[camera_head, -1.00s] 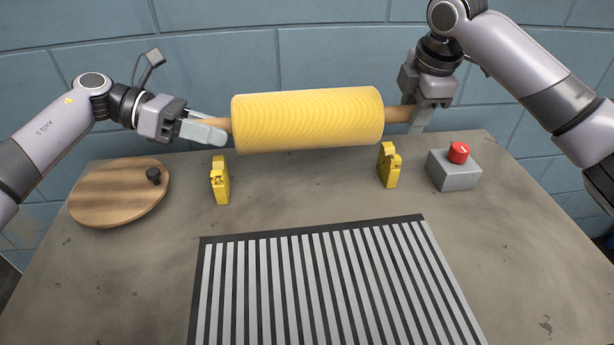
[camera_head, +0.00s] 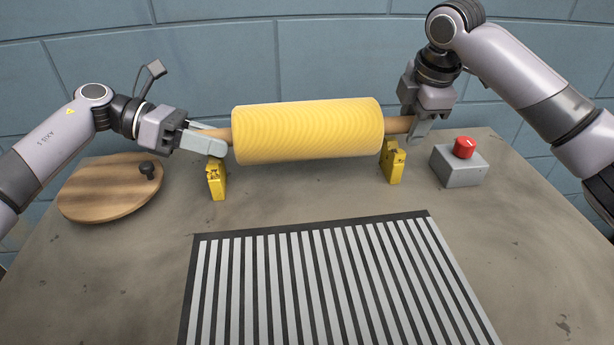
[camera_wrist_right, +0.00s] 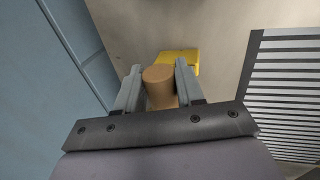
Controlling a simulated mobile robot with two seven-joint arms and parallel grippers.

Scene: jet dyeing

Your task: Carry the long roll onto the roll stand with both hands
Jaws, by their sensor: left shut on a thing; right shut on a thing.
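The long roll (camera_head: 307,131) is a yellow ribbed cylinder on a wooden core, held level between my two grippers. My left gripper (camera_head: 212,143) is shut on the core's left end. My right gripper (camera_head: 418,126) is shut on the core's right end, and the wooden end (camera_wrist_right: 158,76) shows between its fingers in the right wrist view. The roll stand is two yellow posts, a left one (camera_head: 216,181) and a right one (camera_head: 393,163). The core's ends are just above the post tops; whether they touch is unclear. The roll hides part of the wall behind.
A round wooden board (camera_head: 105,195) with a black knob lies at the left. A grey box (camera_head: 457,168) with a red button (camera_head: 464,147) stands right of the right post. A striped black-and-white mat (camera_head: 330,285) lies in front. A blue block wall (camera_head: 210,65) is behind.

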